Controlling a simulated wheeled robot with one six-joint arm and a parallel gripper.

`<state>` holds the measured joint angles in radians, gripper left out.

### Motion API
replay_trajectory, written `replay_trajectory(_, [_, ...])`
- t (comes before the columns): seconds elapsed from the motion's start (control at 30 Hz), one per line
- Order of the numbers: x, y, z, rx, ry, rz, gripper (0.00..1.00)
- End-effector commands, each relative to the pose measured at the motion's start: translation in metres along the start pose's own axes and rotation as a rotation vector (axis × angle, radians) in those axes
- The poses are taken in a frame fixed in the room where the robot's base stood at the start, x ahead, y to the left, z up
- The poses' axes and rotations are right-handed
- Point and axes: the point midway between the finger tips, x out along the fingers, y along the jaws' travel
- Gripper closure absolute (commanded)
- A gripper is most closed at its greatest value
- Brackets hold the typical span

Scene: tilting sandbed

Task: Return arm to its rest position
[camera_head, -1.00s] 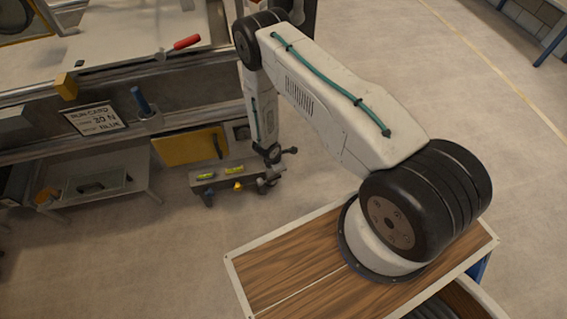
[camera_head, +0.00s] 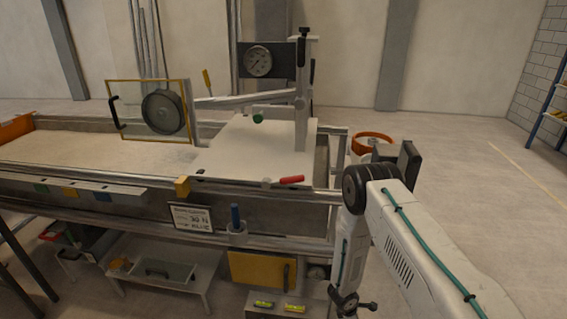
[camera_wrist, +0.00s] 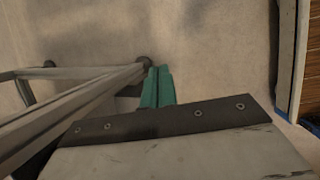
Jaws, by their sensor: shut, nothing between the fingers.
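My gripper (camera_wrist: 158,88) shows in the wrist view as two teal fingers side by side, shut with nothing between them. They point over bare concrete floor, beside grey metal rails. In the head view my white arm with a teal cable runs from the lower right up to a black elbow, and its forearm hangs down just right of the sandbed's end (camera_head: 330,200). The fingers cannot be made out in the head view.
A yellow panel (camera_head: 262,271) and a low table (camera_head: 165,272) are below. An orange-rimmed bucket (camera_head: 372,138) stands behind my elbow. Floor to the right is clear.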

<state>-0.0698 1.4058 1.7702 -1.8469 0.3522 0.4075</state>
Motion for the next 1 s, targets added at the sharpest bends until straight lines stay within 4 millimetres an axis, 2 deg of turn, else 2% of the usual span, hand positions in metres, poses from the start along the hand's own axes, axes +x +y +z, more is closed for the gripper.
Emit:
replay_trajectory(0.1, [-0.003, -0.023, 0.021, 0.055, -0.093, -0.043, 1.00])
replay_trajectory(0.13, [-0.009, -0.025, 0.028, 0.078, -0.120, -0.051, 1.00])
replay_trajectory(0.37, [-0.089, -0.010, 0.085, 0.284, -0.295, -0.076, 1.00])
replay_trajectory(0.47, [-0.133, -0.004, 0.108, 0.382, -0.351, -0.087, 1.00])
replay_trajectory(0.67, [-0.237, -0.003, 0.152, 0.605, -0.435, -0.129, 1.00])
replay_trajectory(0.8, [-0.308, -0.014, 0.174, 0.755, -0.457, -0.171, 1.00])
replay_trajectory(1.0, [-0.400, -0.043, 0.194, 0.953, -0.435, -0.241, 1.00])
